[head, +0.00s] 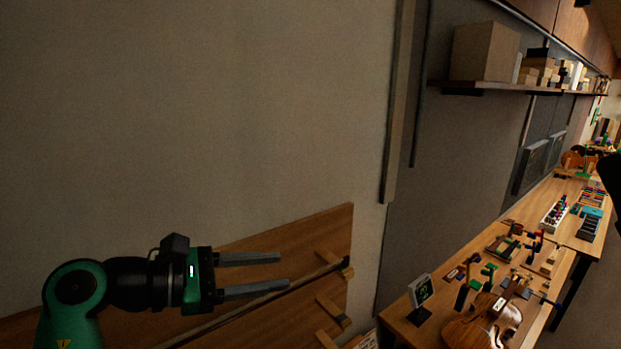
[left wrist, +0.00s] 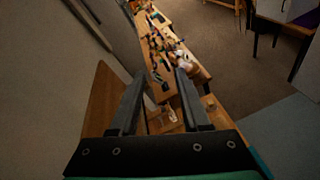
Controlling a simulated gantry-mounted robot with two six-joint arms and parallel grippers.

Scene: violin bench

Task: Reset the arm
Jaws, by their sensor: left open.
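My left gripper (head: 282,272) comes in from the lower left in the head view, on a green and black arm. Its two grey fingers point right, spread apart, with nothing between them. It hangs in front of a wooden board (head: 300,239) with pegs. In the left wrist view the same open gripper (left wrist: 158,80) shows both fingers, with the bench beyond them. My right gripper is not seen; only a dark shape shows at the right edge of the head view.
The workbench (head: 400,318) runs away at the right. On it are a violin body (head: 482,328), a small display (head: 420,291), and several tools and colored blocks. A shelf (head: 470,84) with boxes is on the wall above. The plain wall at left is clear.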

